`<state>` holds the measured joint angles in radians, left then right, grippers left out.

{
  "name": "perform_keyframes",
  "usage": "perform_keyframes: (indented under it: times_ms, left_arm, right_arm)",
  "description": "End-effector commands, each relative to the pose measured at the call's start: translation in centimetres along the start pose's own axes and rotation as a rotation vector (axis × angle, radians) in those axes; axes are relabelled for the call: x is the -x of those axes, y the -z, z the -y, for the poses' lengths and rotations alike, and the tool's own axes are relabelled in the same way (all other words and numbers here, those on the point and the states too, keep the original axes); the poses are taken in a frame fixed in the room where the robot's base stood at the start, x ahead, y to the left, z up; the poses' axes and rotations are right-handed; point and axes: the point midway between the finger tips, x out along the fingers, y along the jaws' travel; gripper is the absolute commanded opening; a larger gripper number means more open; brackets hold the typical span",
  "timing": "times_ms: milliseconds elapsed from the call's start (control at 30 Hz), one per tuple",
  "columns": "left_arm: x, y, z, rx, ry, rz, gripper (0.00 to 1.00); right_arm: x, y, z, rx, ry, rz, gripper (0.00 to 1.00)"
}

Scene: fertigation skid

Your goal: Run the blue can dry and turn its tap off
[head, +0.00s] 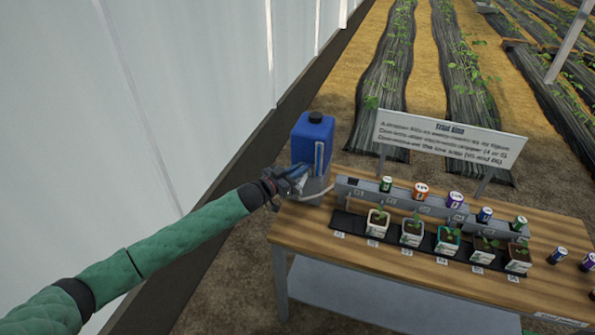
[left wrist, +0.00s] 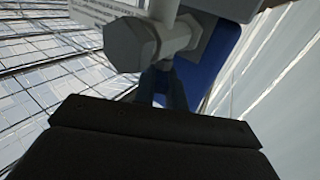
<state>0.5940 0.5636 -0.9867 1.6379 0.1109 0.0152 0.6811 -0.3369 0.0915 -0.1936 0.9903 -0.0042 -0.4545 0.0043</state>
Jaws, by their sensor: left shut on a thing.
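The blue can (head: 312,137) stands upright at the left end of the wooden bench, with a dark cap on top and a pale sight strip on its front. My left gripper (head: 293,176) is at the lower front of the can, shut on its tap. In the left wrist view a grey tap body with a hex fitting (left wrist: 140,42) fills the top, with the blue can (left wrist: 215,60) behind it. My left gripper's dark fingers (left wrist: 163,88) meet just below the fitting. The tap's handle is mostly hidden by the fingers, so its angle cannot be told. My right gripper is not in view.
On the bench (head: 400,275), a grey rail (head: 400,200) carries several small labelled cans. Potted seedlings (head: 411,232) stand in a black tray in front. A white sign (head: 447,137) stands behind. Loose small cans (head: 557,255) lie at the right. A pale wall is close on the left.

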Motion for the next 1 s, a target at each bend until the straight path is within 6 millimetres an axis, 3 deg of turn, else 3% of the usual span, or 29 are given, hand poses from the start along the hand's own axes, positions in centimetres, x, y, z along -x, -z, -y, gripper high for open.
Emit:
perform_keyframes:
  times_ms: [400, 1000]
  left_arm:
    - [-0.2, 0.1, -0.4, 0.005, 0.207, -0.007, 0.0]
    - [-0.2, 0.3, -0.5, 0.001, 0.433, -0.007, 0.0]
  right_arm:
    - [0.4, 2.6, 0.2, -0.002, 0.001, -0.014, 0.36]
    - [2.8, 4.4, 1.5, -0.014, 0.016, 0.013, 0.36]
